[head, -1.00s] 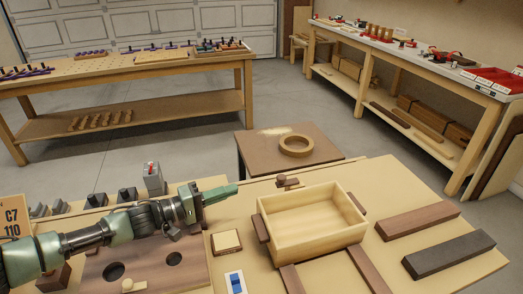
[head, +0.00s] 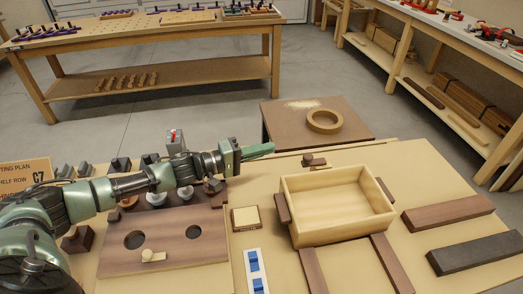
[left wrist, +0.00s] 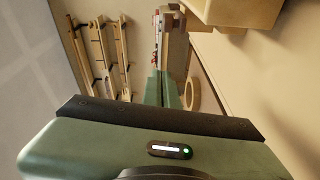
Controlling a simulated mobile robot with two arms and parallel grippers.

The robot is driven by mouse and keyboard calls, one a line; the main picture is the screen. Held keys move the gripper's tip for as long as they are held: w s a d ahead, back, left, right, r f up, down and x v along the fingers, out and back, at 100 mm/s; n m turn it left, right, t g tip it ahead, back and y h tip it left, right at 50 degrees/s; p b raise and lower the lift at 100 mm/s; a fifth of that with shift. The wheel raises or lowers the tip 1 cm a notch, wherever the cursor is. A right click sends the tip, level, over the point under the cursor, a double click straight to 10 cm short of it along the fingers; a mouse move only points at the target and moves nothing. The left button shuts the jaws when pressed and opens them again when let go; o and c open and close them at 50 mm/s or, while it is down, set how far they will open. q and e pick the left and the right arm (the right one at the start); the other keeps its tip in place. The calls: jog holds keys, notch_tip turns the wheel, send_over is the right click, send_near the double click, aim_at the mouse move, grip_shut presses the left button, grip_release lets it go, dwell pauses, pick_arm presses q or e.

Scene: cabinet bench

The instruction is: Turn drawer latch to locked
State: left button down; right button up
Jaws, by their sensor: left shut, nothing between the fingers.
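The light wooden drawer box (head: 335,232) sits on the bench, with dark wood pieces against its left and right sides. A small dark brown turn-piece (head: 312,160), which looks like the latch, stands behind the drawer's far edge; its exact setting is too small to tell. My left gripper (head: 260,151) is shut and empty, reaching in from the left, its fingertips pointing right and a short way left of the turn-piece, apart from it. In the left wrist view its green fingers (left wrist: 163,90) are together, and the drawer's pale corner shows at the top right. My right gripper is not in view.
A dark panel with two holes (head: 190,252) lies below my left arm. Grey blocks stand behind it. A brown table (head: 283,128) with a wooden ring (head: 323,121) stands beyond the bench. Dark bars (head: 450,213) lie right of the drawer.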

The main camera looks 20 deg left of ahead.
pick_arm(q)
jog(key=w+d+p, duration=0.1)
jog(key=w+d, duration=0.1)
jog(key=d, duration=0.5)
jog(key=shift+w+d+f, duration=0.2)
jog(key=shift+d+f, duration=0.15)
jog(key=shift+p, duration=0.3)
